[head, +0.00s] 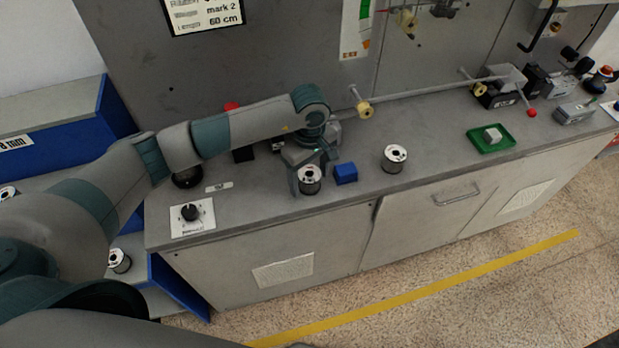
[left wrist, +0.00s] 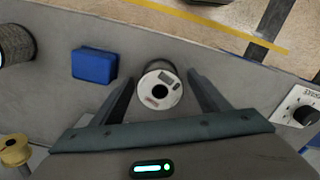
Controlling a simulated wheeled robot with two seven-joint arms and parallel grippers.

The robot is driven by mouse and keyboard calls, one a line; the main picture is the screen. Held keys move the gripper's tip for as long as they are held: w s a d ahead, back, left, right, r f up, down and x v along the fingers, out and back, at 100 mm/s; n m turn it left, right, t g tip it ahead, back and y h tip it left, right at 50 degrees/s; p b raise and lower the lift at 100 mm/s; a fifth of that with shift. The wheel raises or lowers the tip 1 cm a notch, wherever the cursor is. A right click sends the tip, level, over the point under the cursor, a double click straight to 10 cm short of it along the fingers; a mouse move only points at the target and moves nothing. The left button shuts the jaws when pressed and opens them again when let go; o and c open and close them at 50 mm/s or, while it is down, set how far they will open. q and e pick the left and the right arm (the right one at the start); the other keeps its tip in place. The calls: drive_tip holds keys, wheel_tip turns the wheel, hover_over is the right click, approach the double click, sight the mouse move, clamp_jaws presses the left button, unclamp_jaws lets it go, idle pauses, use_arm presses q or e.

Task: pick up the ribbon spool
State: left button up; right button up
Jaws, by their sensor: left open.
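A ribbon spool (head: 309,180) with a white, labelled top and a dark centre hole stands on the grey bench near its front edge. My left gripper (head: 309,176) is open, with its fingers down at the spool. In the left wrist view the spool (left wrist: 160,88) lies between the two finger tips of the open left gripper (left wrist: 158,92), and I see gaps on both sides. A second, similar spool (head: 394,158) stands further right on the bench; part of a spool (left wrist: 14,45) shows at the left edge of the wrist view. My right gripper is not in view.
A blue block (head: 346,173) sits just right of the gripper, and it also shows in the left wrist view (left wrist: 95,65). A knob panel (head: 192,216) is at the bench's left end. A green tray (head: 491,139) with a grey block is further right. Bench space around the second spool is clear.

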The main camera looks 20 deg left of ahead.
sight(310, 167)
use_arm(q)
drive_tip(key=c, duration=1.3)
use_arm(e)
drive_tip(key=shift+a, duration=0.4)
use_arm(q)
drive_tip(key=shift+r, duration=0.2)
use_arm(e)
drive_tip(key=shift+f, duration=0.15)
